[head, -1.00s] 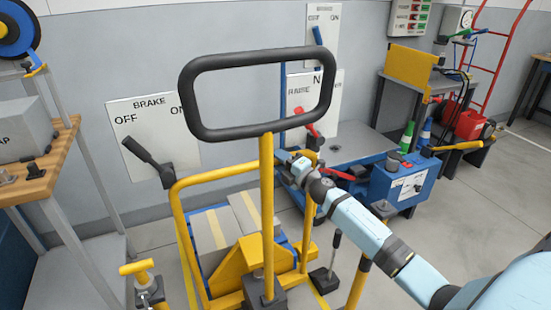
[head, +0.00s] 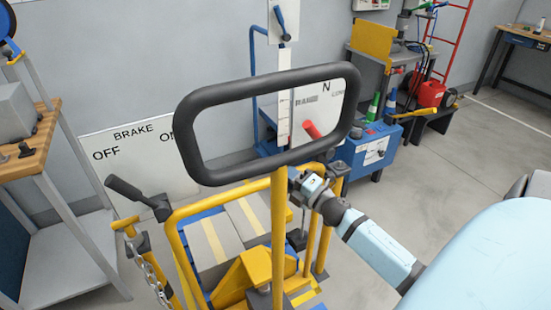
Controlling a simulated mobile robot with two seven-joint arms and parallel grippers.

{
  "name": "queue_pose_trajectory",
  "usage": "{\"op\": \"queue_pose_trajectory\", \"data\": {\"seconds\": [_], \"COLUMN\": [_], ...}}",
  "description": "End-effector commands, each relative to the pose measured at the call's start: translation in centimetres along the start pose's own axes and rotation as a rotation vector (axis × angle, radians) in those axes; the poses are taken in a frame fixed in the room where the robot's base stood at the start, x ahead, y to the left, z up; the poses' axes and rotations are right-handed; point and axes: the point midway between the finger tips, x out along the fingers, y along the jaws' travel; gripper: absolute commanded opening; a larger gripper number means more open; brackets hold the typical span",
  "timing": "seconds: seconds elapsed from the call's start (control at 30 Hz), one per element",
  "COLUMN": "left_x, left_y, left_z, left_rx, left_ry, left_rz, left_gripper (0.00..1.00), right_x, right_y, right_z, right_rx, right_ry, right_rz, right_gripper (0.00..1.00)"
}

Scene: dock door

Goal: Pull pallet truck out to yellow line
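The pallet truck has a black loop handle (head: 182,137) on a yellow upright post (head: 278,235), above a yellow frame (head: 172,235). Grey blocks with yellow stripes (head: 213,245) sit within the frame. My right gripper (head: 297,184) is at the post just below the loop, coming from the right. Its fingertips are small and partly hidden, so I cannot tell whether they are closed on the post. My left gripper is out of view. A thin yellow strip shows low at the left of the frame; I cannot tell whether it is the floor line.
A brake panel (head: 135,145) with a black lever (head: 128,188) stands behind left. A grey shelf unit with a wooden top (head: 40,165) is close on the left. A blue machine (head: 365,155) and red hand truck (head: 460,30) stand behind right. Floor at right (head: 470,150) is clear.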

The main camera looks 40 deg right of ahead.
Motion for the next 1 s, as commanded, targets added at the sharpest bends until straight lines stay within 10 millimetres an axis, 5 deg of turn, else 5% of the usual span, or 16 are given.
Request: {"op": "queue_pose_trajectory", "data": {"seconds": [0.4,0.93,0.97,1.0], "left_x": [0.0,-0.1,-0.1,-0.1], "left_y": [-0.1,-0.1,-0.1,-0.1], "left_z": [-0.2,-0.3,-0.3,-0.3], "left_rx": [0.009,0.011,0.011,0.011], "left_ry": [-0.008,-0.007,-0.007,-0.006], "left_rz": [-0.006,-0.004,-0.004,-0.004], "left_gripper": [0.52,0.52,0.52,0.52], "right_x": [-5.8,-6.5,-6.5,-6.5], "right_y": [1.3,1.4,1.4,1.4], "right_z": [-2.4,-2.7,-2.7,-2.7], "right_rx": [0.001,0.001,0.001,0.001], "right_ry": [-0.002,-0.001,-0.001,-0.001], "right_rz": [0.0,0.002,0.002,0.001], "right_gripper": [0.0,0.0,0.32,0.41]}}
